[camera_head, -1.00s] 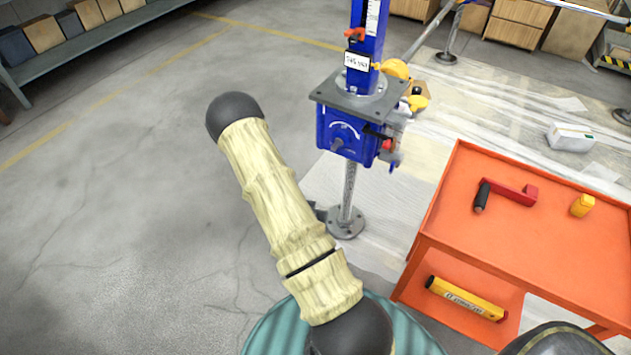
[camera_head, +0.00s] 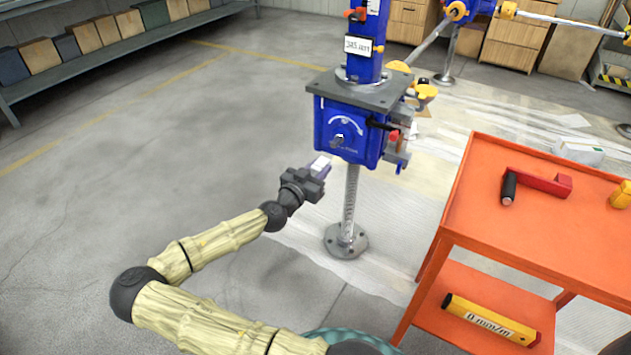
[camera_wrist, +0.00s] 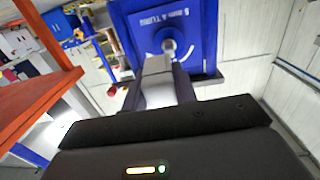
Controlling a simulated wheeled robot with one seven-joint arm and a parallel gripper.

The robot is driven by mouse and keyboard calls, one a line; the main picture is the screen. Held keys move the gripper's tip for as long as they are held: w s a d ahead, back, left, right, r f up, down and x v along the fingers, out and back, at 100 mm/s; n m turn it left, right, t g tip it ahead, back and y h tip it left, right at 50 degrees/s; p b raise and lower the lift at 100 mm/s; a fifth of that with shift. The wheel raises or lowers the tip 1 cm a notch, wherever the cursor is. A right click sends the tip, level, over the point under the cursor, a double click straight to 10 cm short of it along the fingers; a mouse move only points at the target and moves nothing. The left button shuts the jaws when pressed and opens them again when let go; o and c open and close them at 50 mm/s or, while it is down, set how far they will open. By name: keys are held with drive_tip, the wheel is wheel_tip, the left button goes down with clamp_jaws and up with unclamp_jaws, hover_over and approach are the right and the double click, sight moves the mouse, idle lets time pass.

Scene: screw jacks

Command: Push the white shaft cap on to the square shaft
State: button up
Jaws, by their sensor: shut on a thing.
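My gripper (camera_head: 320,170) is shut on the white shaft cap (camera_head: 320,164), which shows as a small pale block between the fingers. The cap also shows in the wrist view (camera_wrist: 157,67), held out in front of the jaws. The square shaft (camera_head: 339,140) sticks out of the front of the blue jack housing (camera_head: 352,122), to the right of and above the cap. In the wrist view the shaft (camera_wrist: 169,46) is just beyond the cap's far end. The cap and shaft look apart in the head view; the exact gap is hard to tell.
A grey plate (camera_head: 364,92) tops the housing, and a steel post (camera_head: 350,200) carries it. An orange cart (camera_head: 535,225) with a red crank (camera_head: 535,184) and a yellow level (camera_head: 490,319) stands right. Floor left is clear.

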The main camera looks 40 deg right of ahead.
sight(333, 146)
drive_tip(key=shift+w+a+r+t, duration=0.3)
drive_tip(key=shift+w+a+r, duration=0.15)
drive_tip(key=shift+a, duration=0.2)
drive_tip(key=shift+s+f, duration=0.1)
drive_tip(key=shift+s, duration=0.05)
drive_tip(key=shift+b+x, duration=0.4)
drive_tip(key=shift+x, duration=2.6)
drive_tip(key=shift+b, duration=0.45)
drive_tip(key=shift+b+x, duration=0.35)
drive_tip(key=shift+x, duration=2.1)
drive_tip(key=o, duration=1)
